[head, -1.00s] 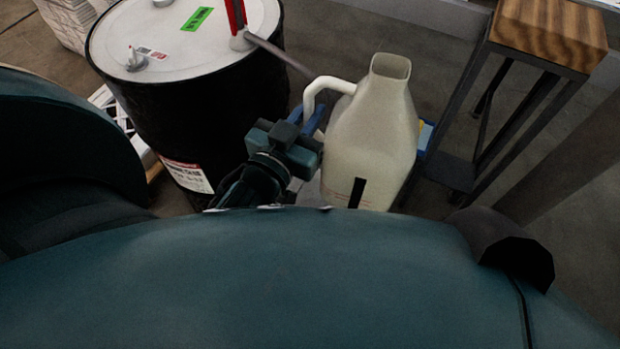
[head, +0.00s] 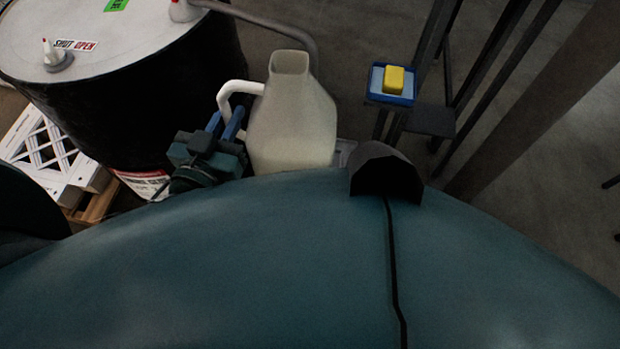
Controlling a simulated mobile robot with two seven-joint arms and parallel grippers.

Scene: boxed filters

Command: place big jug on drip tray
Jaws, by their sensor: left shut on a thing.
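The big jug (head: 292,125) is cream-white with a square open mouth and a side handle on its left. It stands upright in the head view, its base hidden behind my body. My left gripper (head: 228,128) is at the jug's left side, with its blue fingers shut on the lower part of the handle. A small patch of a light grey surface (head: 345,148) shows just right of the jug; I cannot tell whether it is the drip tray. My right gripper is not in view.
A black drum (head: 150,100) with a pale lid and a tap pipe (head: 265,22) stands left of and behind the jug. A white crate (head: 45,150) is at far left. A blue tray (head: 391,98) with a yellow block (head: 393,80) is at right, near dark metal legs (head: 480,70).

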